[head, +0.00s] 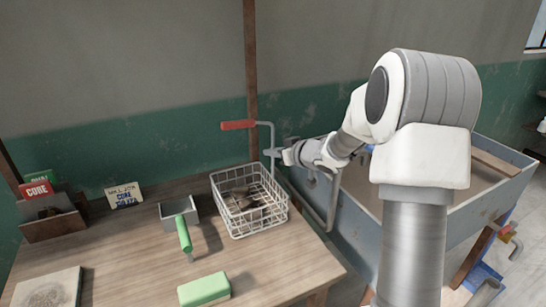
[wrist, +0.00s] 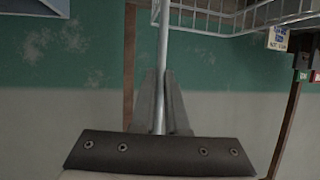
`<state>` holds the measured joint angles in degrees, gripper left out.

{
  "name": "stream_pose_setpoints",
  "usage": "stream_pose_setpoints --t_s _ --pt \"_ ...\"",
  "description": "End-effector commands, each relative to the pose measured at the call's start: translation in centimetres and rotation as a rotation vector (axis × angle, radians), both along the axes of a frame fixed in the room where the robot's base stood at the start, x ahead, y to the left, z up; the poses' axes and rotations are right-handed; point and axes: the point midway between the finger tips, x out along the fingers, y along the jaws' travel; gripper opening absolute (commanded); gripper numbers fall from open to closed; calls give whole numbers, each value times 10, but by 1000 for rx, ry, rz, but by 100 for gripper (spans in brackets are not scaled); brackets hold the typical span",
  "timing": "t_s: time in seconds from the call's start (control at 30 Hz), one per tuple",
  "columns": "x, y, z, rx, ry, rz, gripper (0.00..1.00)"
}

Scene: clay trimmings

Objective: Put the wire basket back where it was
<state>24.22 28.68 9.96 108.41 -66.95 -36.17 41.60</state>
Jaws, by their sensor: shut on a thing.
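The white wire basket (head: 250,225) is upright at the right part of the wooden table, with grey-brown lumps inside. It looks level; I cannot tell surely whether its bottom touches the tabletop. A grey rod with a red grip (head: 237,125) rises by its back right corner and seems joined to it. My gripper (head: 275,153) is shut on this rod, above the basket rim. In the wrist view the rod (wrist: 163,45) runs between the two fingers, and the basket wires (wrist: 240,14) show at the top. The rod's lower end is partly hidden.
A blue-grey trough (head: 325,235) stands right of the table, under my arm. On the table (head: 130,270) are a small grey box (head: 172,213), a green-handled tool (head: 184,235), a green block (head: 204,289), a grey slab (head: 48,288) and a card (head: 124,195). A wooden post stands behind.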

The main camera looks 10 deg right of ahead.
Motion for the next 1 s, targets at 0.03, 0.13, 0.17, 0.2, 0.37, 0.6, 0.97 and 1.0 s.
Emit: stream_pose_setpoints --t_s 0.03,0.13,0.17,0.2,0.37,0.6,0.97,1.0 --pt "1 0 2 2 -4 1 0" --pt "1 0 3 2 -5 0 0" --pt "1 0 3 2 -5 0 0" --pt "1 0 3 2 -5 0 0" --pt "1 0 -1 2 -4 1 0" --pt "0 0 -2 -1 0 0 42" --pt "-8 -4 6 -1 0 -2 42" --pt "-13 -7 9 -1 -1 -4 42"
